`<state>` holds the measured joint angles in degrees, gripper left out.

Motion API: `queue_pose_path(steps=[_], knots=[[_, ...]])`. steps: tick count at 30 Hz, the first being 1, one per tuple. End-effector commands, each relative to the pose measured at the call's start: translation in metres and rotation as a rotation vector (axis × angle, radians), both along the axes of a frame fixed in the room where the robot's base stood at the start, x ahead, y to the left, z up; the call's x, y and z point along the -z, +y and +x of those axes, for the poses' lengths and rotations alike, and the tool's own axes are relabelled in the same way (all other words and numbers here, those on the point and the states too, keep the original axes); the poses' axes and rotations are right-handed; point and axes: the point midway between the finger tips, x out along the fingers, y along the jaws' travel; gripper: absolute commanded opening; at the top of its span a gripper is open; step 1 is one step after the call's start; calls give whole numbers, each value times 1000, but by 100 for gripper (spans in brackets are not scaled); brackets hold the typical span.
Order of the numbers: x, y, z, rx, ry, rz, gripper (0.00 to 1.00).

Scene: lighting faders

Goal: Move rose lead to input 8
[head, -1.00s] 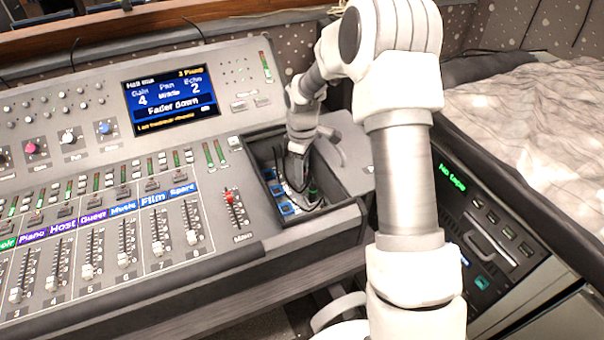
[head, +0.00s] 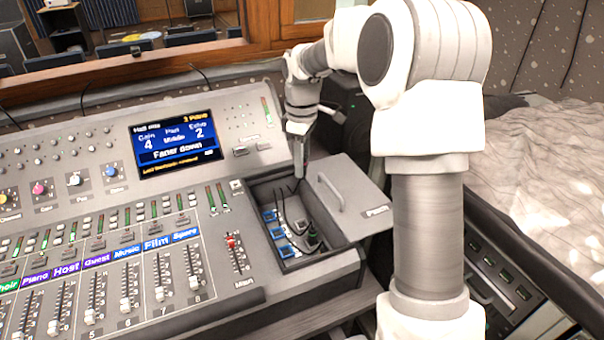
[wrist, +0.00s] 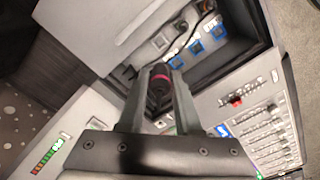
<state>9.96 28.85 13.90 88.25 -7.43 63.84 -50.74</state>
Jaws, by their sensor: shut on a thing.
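My gripper (head: 300,176) is above the back of the open patch box at the right end of the mixing desk. In the wrist view its two fingers (wrist: 160,72) are closed around a dark plug with a rose-pink band (wrist: 160,80), the rose lead. Thin dark cables run down from the gripper into the box. Blue-marked sockets (head: 277,232) form a row along the box's left side, also seen in the wrist view (wrist: 196,47). Other plugs (head: 312,236) stand in the box, one with green on it. Socket numbers are too small to read.
The box's grey lid (head: 350,180), with a handle, lies open at its right. The box rim (head: 300,266) is raised. Faders (head: 195,270) and a red main fader (head: 232,242) lie left. The screen (head: 175,143) reads "Fader down".

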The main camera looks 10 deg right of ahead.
Motion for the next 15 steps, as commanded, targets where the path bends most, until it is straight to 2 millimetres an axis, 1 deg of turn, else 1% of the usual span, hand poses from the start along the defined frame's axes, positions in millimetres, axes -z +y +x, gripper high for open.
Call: queue_pose_path(steps=[1,3,15], knots=[[-5,0,0,0,-1,0,0],[-10,0,0,0,-1,0,0],[-30,0,0,1,0,0,0]])
